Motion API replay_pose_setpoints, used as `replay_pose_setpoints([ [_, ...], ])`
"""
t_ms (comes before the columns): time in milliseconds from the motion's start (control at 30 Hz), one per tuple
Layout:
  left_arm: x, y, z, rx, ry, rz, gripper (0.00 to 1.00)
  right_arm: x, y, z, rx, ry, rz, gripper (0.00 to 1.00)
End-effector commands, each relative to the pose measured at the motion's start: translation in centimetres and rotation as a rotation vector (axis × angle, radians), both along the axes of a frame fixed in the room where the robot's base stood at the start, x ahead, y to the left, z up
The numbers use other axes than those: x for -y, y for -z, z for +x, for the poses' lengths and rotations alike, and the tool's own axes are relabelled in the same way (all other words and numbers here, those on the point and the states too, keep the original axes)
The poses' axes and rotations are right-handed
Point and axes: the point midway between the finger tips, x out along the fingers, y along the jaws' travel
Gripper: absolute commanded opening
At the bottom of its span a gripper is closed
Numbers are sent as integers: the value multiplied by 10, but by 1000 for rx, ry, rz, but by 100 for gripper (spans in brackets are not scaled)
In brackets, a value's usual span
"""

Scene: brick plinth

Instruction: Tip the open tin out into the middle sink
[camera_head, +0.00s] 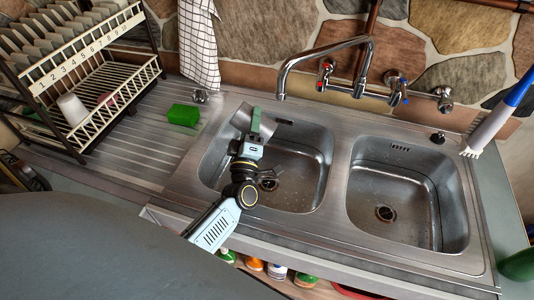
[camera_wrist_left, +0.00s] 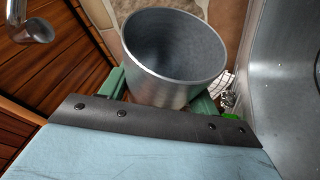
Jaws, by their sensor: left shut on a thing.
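My left gripper (camera_head: 252,128) is shut on the open tin (camera_head: 240,119), a plain silver metal can. It holds the tin over the back left part of the left basin (camera_head: 313,185), which lies between the drainboard and the right basin (camera_head: 437,215). In the left wrist view the tin (camera_wrist_left: 172,88) sits between the green fingers, its round mouth open to the camera. The inner wall that shows is bare grey; its bottom is not clearly seen. The tin looks tilted in the head view. Only two basins show. My right gripper is not in view.
A chrome tap (camera_head: 330,48) arches behind the basins. A green sponge (camera_head: 183,115) lies on the ribbed drainboard (camera_head: 140,155), near a dish rack (camera_head: 110,85) with plates. A checked towel (camera_head: 199,45) hangs behind. A brush (camera_head: 495,120) is at the right. The right basin is empty.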

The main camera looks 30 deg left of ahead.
Motion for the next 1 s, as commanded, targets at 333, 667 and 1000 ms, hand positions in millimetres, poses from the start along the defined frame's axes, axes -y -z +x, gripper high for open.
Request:
replay_pose_setpoints([
  [333,2,-2,0,-6,0,40,39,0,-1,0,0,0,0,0],
  [667,5,-3,1,-12,0,74,39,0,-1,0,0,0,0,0],
  [1000,7,-4,1,-17,1,111,39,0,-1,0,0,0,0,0],
])
